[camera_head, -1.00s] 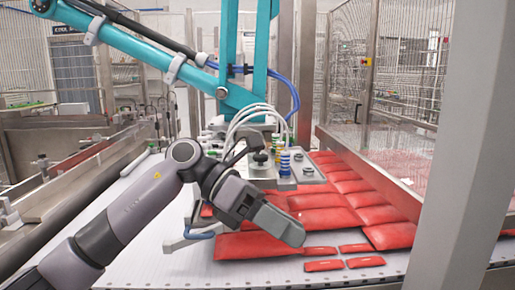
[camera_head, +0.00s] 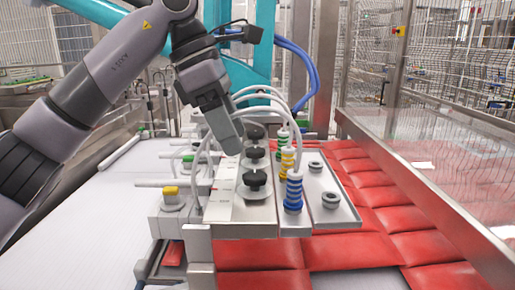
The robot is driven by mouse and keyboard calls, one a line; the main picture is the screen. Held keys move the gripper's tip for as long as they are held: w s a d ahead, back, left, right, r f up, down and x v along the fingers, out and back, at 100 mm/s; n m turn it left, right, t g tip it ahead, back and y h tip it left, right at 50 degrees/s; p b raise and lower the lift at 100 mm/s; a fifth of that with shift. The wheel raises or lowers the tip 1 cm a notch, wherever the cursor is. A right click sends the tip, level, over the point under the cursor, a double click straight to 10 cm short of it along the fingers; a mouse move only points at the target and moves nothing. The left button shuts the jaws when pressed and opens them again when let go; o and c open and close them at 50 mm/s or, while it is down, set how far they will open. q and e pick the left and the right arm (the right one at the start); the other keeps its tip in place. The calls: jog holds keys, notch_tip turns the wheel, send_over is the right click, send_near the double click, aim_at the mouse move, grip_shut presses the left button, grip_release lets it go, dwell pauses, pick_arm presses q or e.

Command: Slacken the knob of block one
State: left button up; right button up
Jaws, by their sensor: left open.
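The picker head's metal plate (camera_head: 262,217) bears a row of black knobs, a far one (camera_head: 255,132), a middle one (camera_head: 255,152) and a near one (camera_head: 255,180). Striped fittings in green (camera_head: 283,134), yellow (camera_head: 287,160) and blue (camera_head: 293,190) stand just right of them. I cannot tell which knob belongs to block one. My left gripper (camera_head: 230,143) points down over the plate, just left of the far and middle knobs. It is open, with nothing seen between its fingers; whether it touches the plate is unclear. My right gripper is not in view.
White hoses (camera_head: 262,97) arch over the knobs close to my left gripper. Yellow-capped (camera_head: 171,193) and green-capped fittings stand left of the plate. Red packs (camera_head: 345,252) lie below and to the right. A white conveyor surface (camera_head: 105,215) is clear at left.

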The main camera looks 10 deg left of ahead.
aim_at(254, 174)
pick_arm(q)
jog(key=shift+w+x, duration=0.15)
jog(key=shift+x, duration=1.6)
jog(key=shift+w+x, duration=0.15)
jog(key=shift+x, duration=1.6)
jog(key=shift+c, duration=0.3)
jog(key=c, duration=1)
